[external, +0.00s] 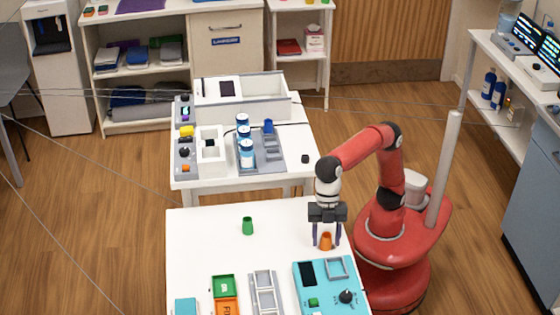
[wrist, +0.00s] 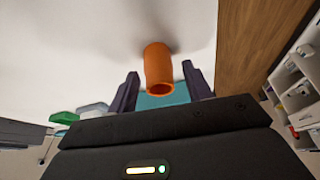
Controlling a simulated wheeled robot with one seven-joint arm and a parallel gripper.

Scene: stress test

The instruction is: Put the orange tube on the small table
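The orange tube (external: 326,241) stands on the front white table (external: 205,255), near its right edge. My gripper (external: 326,240) is over it, pointing down, with one finger on each side. In the wrist view the orange tube (wrist: 158,72) shows its open end between the two dark fingers (wrist: 160,90). The fingers are apart, with gaps on both sides of the tube, so my gripper is open. A second, narrower white table (external: 215,183) stands behind the front one. I cannot tell from the pictures which one is called small.
A green cup-like tube (external: 248,226) stands left of the orange one. A teal device (external: 320,285), a grey rack (external: 263,292) and green and orange boxes (external: 224,286) lie nearer the front. The back table holds blue-and-white bottles (external: 246,153) and a white bin (external: 270,105).

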